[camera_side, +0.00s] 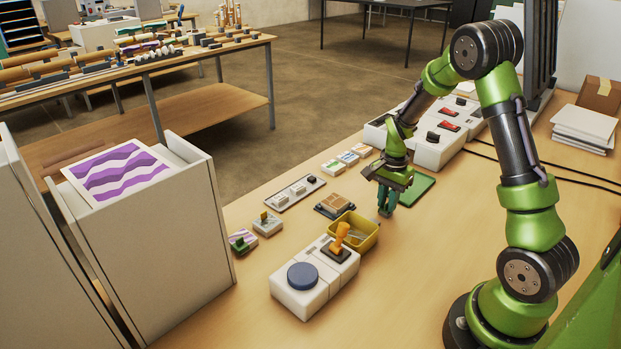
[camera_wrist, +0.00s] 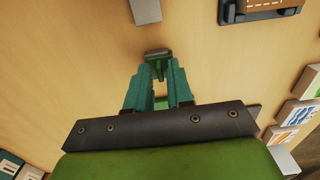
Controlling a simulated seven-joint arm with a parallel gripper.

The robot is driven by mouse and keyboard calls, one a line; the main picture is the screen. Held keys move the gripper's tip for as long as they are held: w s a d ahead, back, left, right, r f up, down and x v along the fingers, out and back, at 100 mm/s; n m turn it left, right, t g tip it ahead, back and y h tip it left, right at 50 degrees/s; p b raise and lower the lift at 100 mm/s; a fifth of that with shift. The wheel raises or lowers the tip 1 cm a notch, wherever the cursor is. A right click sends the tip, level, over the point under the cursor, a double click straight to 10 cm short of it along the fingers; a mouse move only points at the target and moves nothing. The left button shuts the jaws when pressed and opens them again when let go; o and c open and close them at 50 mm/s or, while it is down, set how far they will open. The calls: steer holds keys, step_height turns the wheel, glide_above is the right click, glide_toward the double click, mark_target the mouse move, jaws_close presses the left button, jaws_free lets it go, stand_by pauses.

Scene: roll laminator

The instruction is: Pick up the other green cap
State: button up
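In the wrist view a small green cap (camera_wrist: 157,54) with a dull grey-green top sits between the fingertips of my gripper (camera_wrist: 160,72). The teal fingers look closed on it, and bare table shows through the gap behind it. In the side view my gripper (camera_side: 386,205) points down over the table, between the yellow tray (camera_side: 373,236) and the green mat (camera_side: 417,189). The cap is too small to make out there.
A white unit with a blue knob (camera_side: 302,275) and an orange handle (camera_side: 341,238) stands in front of the tray. A dark holder with a brown pad (camera_side: 334,203), a grey strip (camera_side: 295,193) and small cards (camera_side: 348,158) lie behind. The table's front right is clear.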

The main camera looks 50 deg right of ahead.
steer(key=shift+c, duration=0.3)
jaws_close()
steer(key=shift+r, duration=0.1)
steer(key=shift+r, duration=1.95)
